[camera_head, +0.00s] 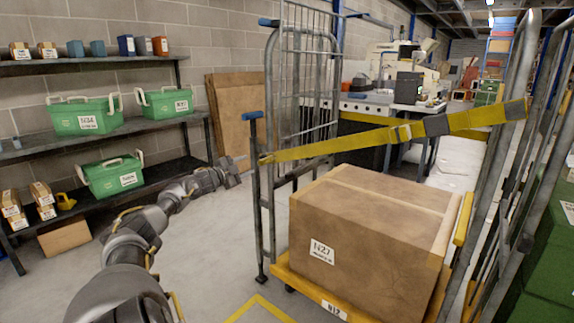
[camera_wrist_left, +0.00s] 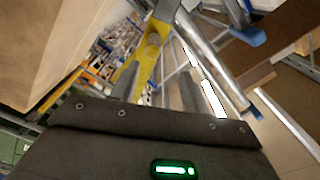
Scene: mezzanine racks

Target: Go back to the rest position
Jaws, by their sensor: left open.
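My left arm reaches in from the left in the head view. Its gripper (camera_head: 238,166) is open, just left of the cage trolley's near left post. In the left wrist view its fingers (camera_wrist_left: 158,88) are apart, with a yellow strap end and round fitting showing beyond and between them. I see no hold on the strap. The yellow strap (camera_head: 330,147) runs across the cage trolley (camera_head: 258,200) from the left post to the right side, with a buckle midway. My right gripper is not in view.
A large cardboard box (camera_head: 370,222) sits on the trolley's yellow base. A dark shelf rack (camera_head: 100,140) on the left holds green crates (camera_head: 85,117) and small boxes. Brown panels (camera_head: 238,112) lean on the wall. Floor between rack and trolley is clear. A workbench stands behind.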

